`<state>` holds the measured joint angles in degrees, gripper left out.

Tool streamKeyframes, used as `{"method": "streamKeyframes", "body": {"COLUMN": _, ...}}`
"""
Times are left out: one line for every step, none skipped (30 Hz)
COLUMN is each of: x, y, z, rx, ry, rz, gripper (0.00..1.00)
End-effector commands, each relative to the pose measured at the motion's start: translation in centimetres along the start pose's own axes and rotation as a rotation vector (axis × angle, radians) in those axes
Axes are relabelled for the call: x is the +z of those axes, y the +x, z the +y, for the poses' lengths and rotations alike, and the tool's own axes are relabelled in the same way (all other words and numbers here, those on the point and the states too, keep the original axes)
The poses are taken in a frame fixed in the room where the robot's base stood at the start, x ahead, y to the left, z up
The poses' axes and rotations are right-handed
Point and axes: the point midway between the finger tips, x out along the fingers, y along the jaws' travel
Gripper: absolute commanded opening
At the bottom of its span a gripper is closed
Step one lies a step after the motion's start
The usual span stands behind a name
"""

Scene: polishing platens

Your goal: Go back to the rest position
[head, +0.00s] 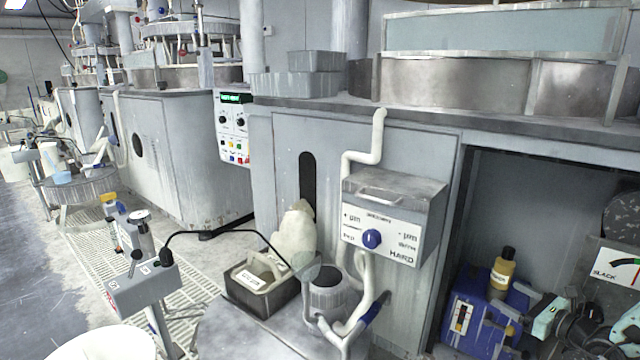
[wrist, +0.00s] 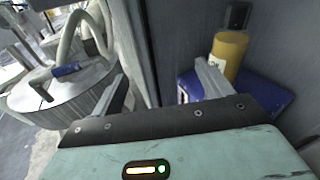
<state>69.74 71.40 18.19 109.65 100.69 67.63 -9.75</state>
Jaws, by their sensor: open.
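My gripper (wrist: 162,88) shows in the wrist view with its two grey fingers spread wide apart and nothing between them. In the head view, part of my teal arm and gripper (head: 520,322) shows at the lower right, in front of the open bay under the bench. A blue box (head: 468,318) stands there with a yellow bottle (head: 502,274) at its top. In the wrist view the yellow bottle (wrist: 229,55) and blue box (wrist: 268,100) are beyond the right finger, which partly covers the box.
A grey control box (head: 395,220) with a blue knob projects from the cabinet. A round drum top (head: 225,335) carries a dark tray (head: 262,295), a pale bottle (head: 296,235) and hoses. Grated floor (head: 95,245) is at left.

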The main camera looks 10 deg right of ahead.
Motion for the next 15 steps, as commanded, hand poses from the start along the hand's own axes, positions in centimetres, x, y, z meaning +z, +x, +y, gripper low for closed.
{"method": "streamKeyframes", "body": {"x": 2.0, "y": 1.6, "z": 3.1, "rx": 0.144, "ry": -0.07, "rz": 0.03, "gripper": 0.78}}
{"method": "streamKeyframes", "body": {"x": 2.9, "y": 2.2, "z": 5.1, "rx": 0.234, "ry": -0.114, "rz": 0.053, "gripper": 0.78}}
{"method": "streamKeyframes", "body": {"x": 4.0, "y": 2.7, "z": 7.8, "rx": 0.353, "ry": -0.176, "rz": 0.085, "gripper": 0.78}}
{"method": "streamKeyframes", "body": {"x": 4.8, "y": 2.9, "z": 9.8, "rx": 0.442, "ry": -0.226, "rz": 0.109, "gripper": 0.78}}
{"method": "streamKeyframes", "body": {"x": 5.4, "y": 2.9, "z": 11.6, "rx": 0.527, "ry": -0.278, "rz": 0.132, "gripper": 0.78}}
{"method": "streamKeyframes", "body": {"x": 6.3, "y": 2.8, "z": 14.0, "rx": 0.636, "ry": -0.35, "rz": 0.164, "gripper": 0.78}}
{"method": "streamKeyframes", "body": {"x": 6.8, "y": 2.5, "z": 15.6, "rx": 0.716, "ry": -0.406, "rz": 0.186, "gripper": 0.78}}
{"method": "streamKeyframes", "body": {"x": 7.3, "y": 2.0, "z": 17.1, "rx": 0.793, "ry": -0.464, "rz": 0.209, "gripper": 0.78}}
{"method": "streamKeyframes", "body": {"x": 8.0, "y": 1.4, "z": 18.9, "rx": 0.892, "ry": -0.547, "rz": 0.236, "gripper": 0.78}}
{"method": "streamKeyframes", "body": {"x": 8.5, "y": 0.8, "z": 20.2, "rx": 0.964, "ry": -0.611, "rz": 0.256, "gripper": 0.78}}
{"method": "streamKeyframes", "body": {"x": 8.9, "y": 0.2, "z": 21.2, "rx": 1.032, "ry": -0.677, "rz": 0.275, "gripper": 0.78}}
{"method": "streamKeyframes", "body": {"x": 9.5, "y": -0.6, "z": 22.6, "rx": 1.12, "ry": -0.769, "rz": 0.297, "gripper": 0.78}}
{"method": "streamKeyframes", "body": {"x": 10.0, "y": -1.3, "z": 23.3, "rx": 1.181, "ry": -0.841, "rz": 0.314, "gripper": 0.78}}
{"method": "streamKeyframes", "body": {"x": 10.4, "y": -1.9, "z": 24.0, "rx": 1.24, "ry": -0.914, "rz": 0.329, "gripper": 0.78}}
{"method": "streamKeyframes", "body": {"x": 11.0, "y": -2.8, "z": 24.9, "rx": 1.315, "ry": -1.016, "rz": 0.343, "gripper": 0.78}}
